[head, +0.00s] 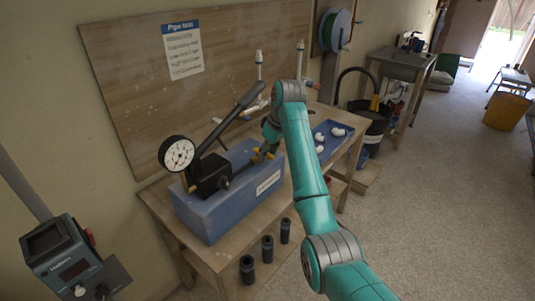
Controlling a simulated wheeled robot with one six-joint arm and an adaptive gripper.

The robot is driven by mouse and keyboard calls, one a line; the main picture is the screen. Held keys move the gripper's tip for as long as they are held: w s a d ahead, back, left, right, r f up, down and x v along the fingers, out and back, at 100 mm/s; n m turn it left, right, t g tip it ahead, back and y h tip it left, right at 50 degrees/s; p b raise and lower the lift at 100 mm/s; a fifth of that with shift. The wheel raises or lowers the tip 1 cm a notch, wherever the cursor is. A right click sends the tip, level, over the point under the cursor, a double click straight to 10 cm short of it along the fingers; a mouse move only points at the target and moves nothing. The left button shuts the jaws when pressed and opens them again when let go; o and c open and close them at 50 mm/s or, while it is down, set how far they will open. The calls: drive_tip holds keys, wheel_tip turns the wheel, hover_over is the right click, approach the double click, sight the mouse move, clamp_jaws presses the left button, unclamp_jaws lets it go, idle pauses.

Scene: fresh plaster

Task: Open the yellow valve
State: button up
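A blue box-shaped test pump (225,205) stands on the wooden bench. It has a round white gauge (177,154), a black block and a long dark lever slanting up to the right. A small yellow part (271,155), possibly the yellow valve, shows at the pump's back right, partly hidden by my arm's end. Another small yellow fitting (191,188) is under the gauge. My gripper (261,154) is at the back right of the pump, close to the yellow part. Its fingers are small and dark; whether they touch it or are open cannot be told.
A blue tray (327,150) with white pipe fittings lies right of the pump. White pipes stand behind it, near a wooden backboard (130,80). Several black cylinders (267,248) stand on the lower shelf. A grey device (68,262) is at lower left.

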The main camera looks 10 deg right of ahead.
clamp_jaws()
drive_tip(key=w+n, duration=0.1)
drive_tip(key=n, duration=0.1)
drive_tip(key=w+d+n+g, duration=0.1)
drive_tip(key=n, duration=0.2)
drive_tip(key=w+n+g+y, duration=0.1)
drive_tip(key=n, duration=0.2)
drive_tip(key=shift+d, duration=0.35)
drive_tip(key=shift+o, duration=0.7)
unclamp_jaws()
drive_tip(key=shift+s, duration=0.1)
drive_tip(key=shift+r, duration=0.1)
wheel_tip(320, 180, up, 7)
